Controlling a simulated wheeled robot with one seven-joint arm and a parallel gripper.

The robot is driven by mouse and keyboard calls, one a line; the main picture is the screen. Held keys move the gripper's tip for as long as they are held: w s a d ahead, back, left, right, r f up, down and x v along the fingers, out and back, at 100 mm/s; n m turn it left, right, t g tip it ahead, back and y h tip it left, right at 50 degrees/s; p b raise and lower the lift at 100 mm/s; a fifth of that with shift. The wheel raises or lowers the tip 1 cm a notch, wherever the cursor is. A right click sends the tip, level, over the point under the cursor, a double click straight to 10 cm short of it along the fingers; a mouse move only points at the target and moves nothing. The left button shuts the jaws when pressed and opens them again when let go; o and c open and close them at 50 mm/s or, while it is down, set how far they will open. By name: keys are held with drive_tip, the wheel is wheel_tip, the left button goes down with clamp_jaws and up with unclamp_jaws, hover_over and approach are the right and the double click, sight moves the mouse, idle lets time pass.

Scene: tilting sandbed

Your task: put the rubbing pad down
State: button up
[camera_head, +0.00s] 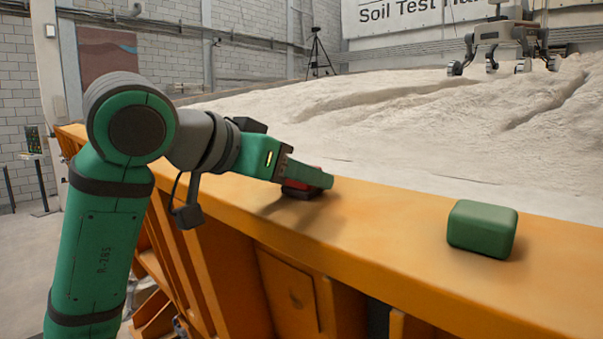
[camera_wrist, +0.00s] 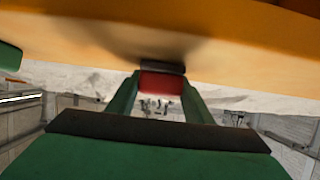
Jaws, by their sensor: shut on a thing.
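The rubbing pad (camera_head: 303,189) has a red body and a dark underside. It is at the orange ledge, partly hidden by my fingers in the head view. My gripper (camera_head: 322,180) is shut on it. In the wrist view, the red pad (camera_wrist: 162,82) sits between the two green fingertips of my gripper (camera_wrist: 160,88), its dark face towards the orange surface. The pad appears to be at or very close to the ledge top, with a shadow beside it. I cannot tell for certain whether it touches.
A green rounded block (camera_head: 482,229) stands on the orange ledge (camera_head: 390,219) to the right. The ledge between is clear. Pale sand (camera_head: 400,120) lies behind the ledge. A wheeled rover (camera_head: 503,42) stands on the sand at the back right. A tripod (camera_head: 318,55) stands farther back.

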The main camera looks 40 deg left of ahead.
drive_tip(key=shift+f, duration=0.15)
drive_tip(key=o, duration=1.6)
drive_tip(key=v, duration=1)
drive_tip(key=shift+s+a+r, duration=0.15)
drive_tip(key=shift+s+r, duration=0.1)
drive_tip(key=shift+r, duration=0.15)
drive_tip(key=shift+w, duration=0.1)
